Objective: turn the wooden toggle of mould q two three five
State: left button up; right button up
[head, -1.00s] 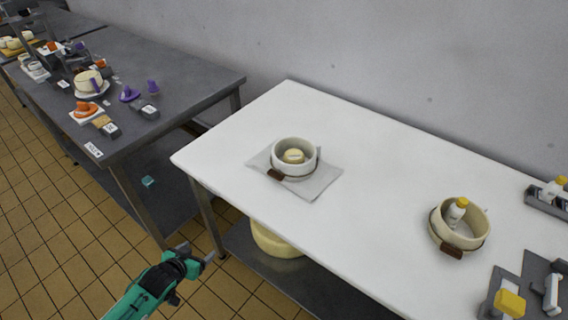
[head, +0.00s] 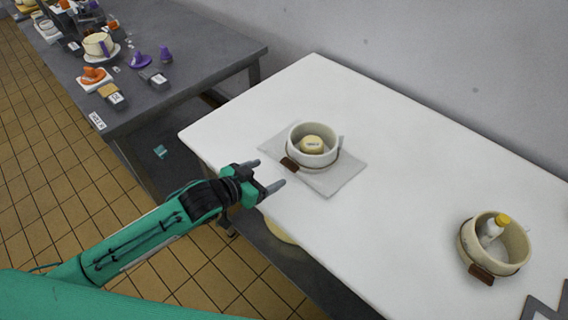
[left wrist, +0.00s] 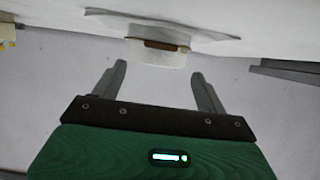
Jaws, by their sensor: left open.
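A round white mould (head: 314,146) stands on a grey cloth (head: 343,178) on the white table. A small yellowish piece with a label lies inside it; the label is too small to read. Its brown wooden toggle (head: 289,164) sits low on the front left of its wall. A second, cream mould (head: 494,243) with a brown toggle (head: 481,274) stands at the right. My left gripper (head: 271,174) is open and empty, just left of the first toggle and apart from it. In the left wrist view a toggle (left wrist: 159,45) shows ahead between the open fingers (left wrist: 160,78). My right gripper is not in view.
A white bottle with a yellow cap (head: 493,229) stands in the cream mould. A dark table (head: 190,68) at the back left holds orange and purple items. The white table (head: 400,150) is clear between the moulds. A pale round thing lies on the shelf below.

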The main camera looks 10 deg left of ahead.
aim_at(290, 163)
pick_arm(q)
jog(key=x, duration=0.7)
jog(key=shift+w+d+f+p, duration=0.15)
jog(key=shift+w+f+p, duration=0.05)
jog(key=shift+p, duration=0.1)
jog(key=c, duration=1)
